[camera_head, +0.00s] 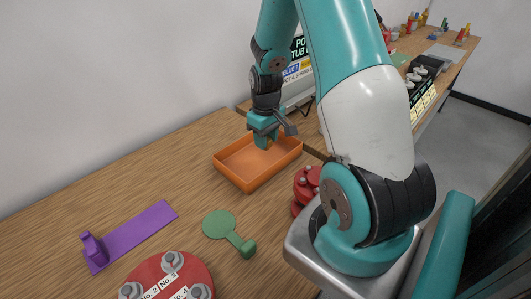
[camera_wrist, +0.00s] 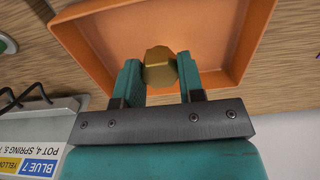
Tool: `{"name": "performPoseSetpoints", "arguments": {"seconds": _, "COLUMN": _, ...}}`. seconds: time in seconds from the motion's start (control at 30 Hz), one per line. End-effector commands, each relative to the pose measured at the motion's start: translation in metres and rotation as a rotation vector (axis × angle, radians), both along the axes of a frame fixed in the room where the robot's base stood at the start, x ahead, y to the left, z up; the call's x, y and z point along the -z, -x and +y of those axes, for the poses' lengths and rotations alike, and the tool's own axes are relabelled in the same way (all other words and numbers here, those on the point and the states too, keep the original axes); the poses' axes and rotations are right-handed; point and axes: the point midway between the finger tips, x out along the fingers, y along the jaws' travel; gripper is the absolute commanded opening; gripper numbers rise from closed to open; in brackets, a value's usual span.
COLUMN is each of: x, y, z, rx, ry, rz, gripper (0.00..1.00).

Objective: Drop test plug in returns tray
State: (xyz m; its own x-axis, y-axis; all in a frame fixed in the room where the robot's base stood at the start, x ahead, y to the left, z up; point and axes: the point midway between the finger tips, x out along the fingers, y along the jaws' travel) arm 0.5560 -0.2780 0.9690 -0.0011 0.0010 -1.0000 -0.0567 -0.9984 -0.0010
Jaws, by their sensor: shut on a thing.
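My gripper (camera_wrist: 160,75) is shut on a brass-coloured test plug (camera_wrist: 160,66), which sits between its two teal fingers in the wrist view. The plug's faceted end shows; part of it is hidden by the fingers. An orange returns tray (camera_head: 240,184) lies on the wooden bench in the head view, and my gripper (camera_head: 265,140) is over its far part. In the wrist view the tray (camera_wrist: 88,35) spreads behind the plug. I cannot tell how high the plug is above the tray floor.
A purple stand (camera_head: 135,234), a green paddle-shaped piece (camera_head: 220,224) and a red disc with numbered knobs (camera_head: 155,270) lie nearer on the bench. A red part (camera_head: 300,190) is right of the tray. A labelled grey case (camera_wrist: 30,150) stands beside it.

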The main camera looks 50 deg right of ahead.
Motion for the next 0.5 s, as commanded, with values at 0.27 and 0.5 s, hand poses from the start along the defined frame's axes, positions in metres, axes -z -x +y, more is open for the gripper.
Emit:
{"name": "performPoseSetpoints", "arguments": {"seconds": 0.27, "x": 0.031, "y": 0.0, "z": 0.0, "rx": 0.0, "ry": -0.001, "rz": 0.001, "gripper": 0.11}}
{"name": "performPoseSetpoints", "arguments": {"seconds": 0.5, "x": 0.06, "y": 0.0, "z": 0.0, "rx": 0.0, "ry": 0.0, "rz": 0.001, "gripper": 0.11}}
